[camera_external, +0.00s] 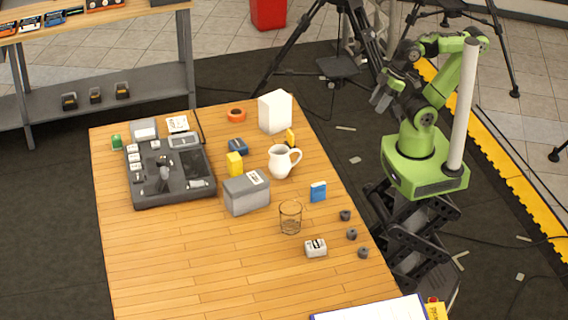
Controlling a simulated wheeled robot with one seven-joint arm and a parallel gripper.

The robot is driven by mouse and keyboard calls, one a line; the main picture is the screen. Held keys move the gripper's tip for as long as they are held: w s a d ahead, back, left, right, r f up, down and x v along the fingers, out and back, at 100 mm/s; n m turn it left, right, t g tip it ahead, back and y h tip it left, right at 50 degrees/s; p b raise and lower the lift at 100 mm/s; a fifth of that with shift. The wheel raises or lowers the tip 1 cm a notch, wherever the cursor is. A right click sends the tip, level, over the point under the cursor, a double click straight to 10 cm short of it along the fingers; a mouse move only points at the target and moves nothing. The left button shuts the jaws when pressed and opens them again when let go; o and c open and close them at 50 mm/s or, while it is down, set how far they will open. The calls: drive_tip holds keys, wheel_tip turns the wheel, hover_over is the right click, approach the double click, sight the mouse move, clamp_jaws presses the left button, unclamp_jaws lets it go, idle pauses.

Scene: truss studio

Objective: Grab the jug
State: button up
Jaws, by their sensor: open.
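The white jug (279,162) stands upright near the middle of the wooden table (180,260), its handle turned to the right. My gripper (377,97) is in the air off the table's right edge, up and to the right of the jug and well apart from it. It is open and empty; its fingers are small in this view.
Close around the jug are a grey box (246,193), a yellow block (234,163), a yellow item (290,137), a white box (275,111), a blue carton (318,191) and a glass (290,217). A black console (170,180) is at left. The table's front left is clear.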

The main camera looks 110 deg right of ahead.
drive_tip(key=o, duration=1)
drive_tip(key=w+r+m+y+p, duration=0.1)
drive_tip(key=w+m+p, duration=0.1)
drive_tip(key=w+m, duration=0.65)
drive_tip(key=m+y, duration=0.3)
drive_tip(key=m, duration=0.5)
approach(285, 161)
wheel_tip(285, 161, down, 3)
drive_tip(key=s+d, duration=0.2)
drive_tip(key=b+x, duration=0.1)
drive_tip(key=x, duration=0.5)
drive_tip(key=shift+s+a+b, duration=0.1)
drive_tip(key=shift+a+b, duration=0.05)
drive_tip(key=shift+b, duration=0.15)
